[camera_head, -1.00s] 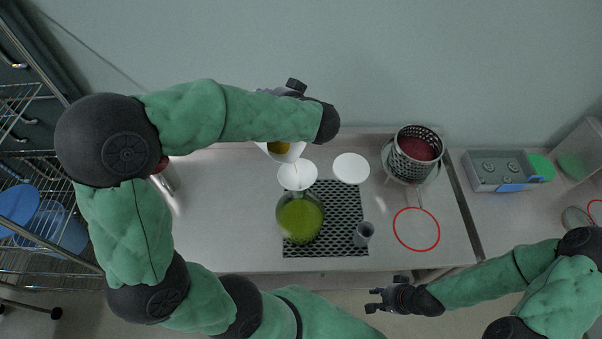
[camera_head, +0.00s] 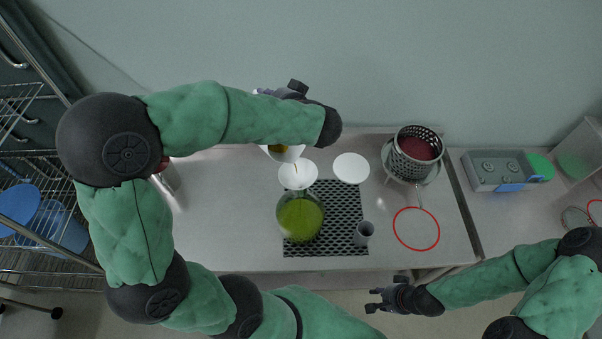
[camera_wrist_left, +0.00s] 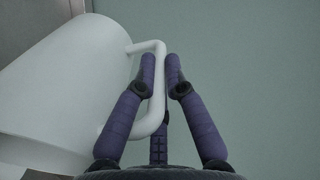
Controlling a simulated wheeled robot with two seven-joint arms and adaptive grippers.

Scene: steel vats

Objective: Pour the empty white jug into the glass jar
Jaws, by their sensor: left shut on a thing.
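The white jug (camera_head: 287,153) is tipped over the table, with yellow-brown liquid showing inside it. A short brownish streak hangs at its lip, above a white round dish (camera_head: 297,175). In the left wrist view the jug (camera_wrist_left: 60,90) fills the left side, and my left gripper (camera_wrist_left: 160,62) is shut around its handle (camera_wrist_left: 152,122). My left arm hides most of that gripper in the head view. A round glass jar (camera_head: 300,217) holding green liquid stands on the black mat, nearer me than the jug. My right gripper (camera_head: 373,300) is open and empty off the table's front edge.
The perforated black mat (camera_head: 335,248) also bears a small grey cup (camera_head: 363,233). A white disc (camera_head: 351,168), a steel basket (camera_head: 417,155) with red contents and a red ring (camera_head: 416,229) are to the right.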

